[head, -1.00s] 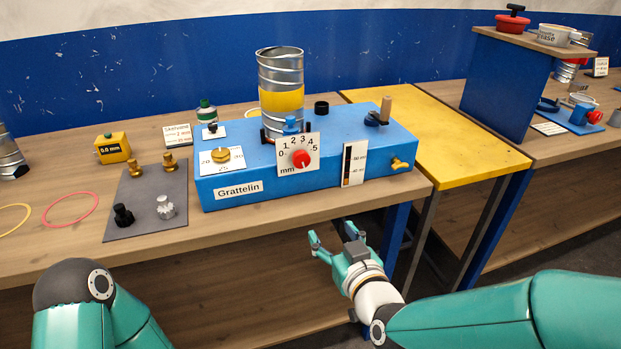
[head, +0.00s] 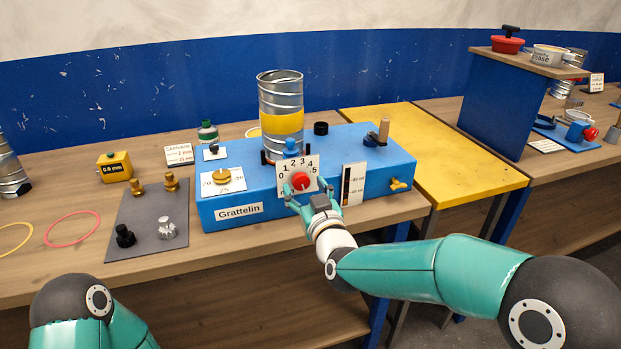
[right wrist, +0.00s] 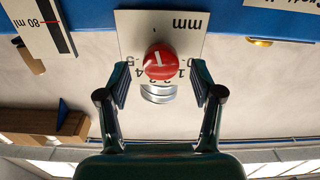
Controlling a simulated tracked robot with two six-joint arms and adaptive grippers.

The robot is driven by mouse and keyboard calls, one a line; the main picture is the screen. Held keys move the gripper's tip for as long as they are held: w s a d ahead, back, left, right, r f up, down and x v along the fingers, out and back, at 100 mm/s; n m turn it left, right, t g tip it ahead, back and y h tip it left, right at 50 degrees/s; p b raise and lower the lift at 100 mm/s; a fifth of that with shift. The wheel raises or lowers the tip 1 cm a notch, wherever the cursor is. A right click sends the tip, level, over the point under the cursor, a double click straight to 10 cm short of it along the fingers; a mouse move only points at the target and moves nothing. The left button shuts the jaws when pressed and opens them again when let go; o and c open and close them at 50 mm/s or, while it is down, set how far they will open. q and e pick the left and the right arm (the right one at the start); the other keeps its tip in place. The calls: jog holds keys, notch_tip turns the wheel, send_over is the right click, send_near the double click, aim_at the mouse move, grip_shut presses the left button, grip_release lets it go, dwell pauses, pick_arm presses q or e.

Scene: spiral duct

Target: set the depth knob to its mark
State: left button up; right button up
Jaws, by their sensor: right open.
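The red depth knob (head: 300,181) sits on a white dial plate (head: 284,170) marked 0 to 5 and mm, on the front of the blue Grattelin box (head: 258,190). My right gripper (head: 307,193) is open in front of the plate, with its fingers to either side of the knob. In the right wrist view the picture is upside down; the knob (right wrist: 160,62) shows a white line and lies between the spread fingers (right wrist: 162,82), apart from both. Fingers and knob hide part of the scale. My left gripper is out of view; only its arm shows.
A metal spiral duct (head: 281,105) with a yellow band stands on the box. A brass dial (head: 222,177) is left of the knob, a white level gauge (head: 353,184) right. A grey mat (head: 148,225) holds small knobs. The yellow table (head: 440,150) is clear.

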jog(key=shift+x, duration=1.25)
jog(key=shift+c, duration=0.3)
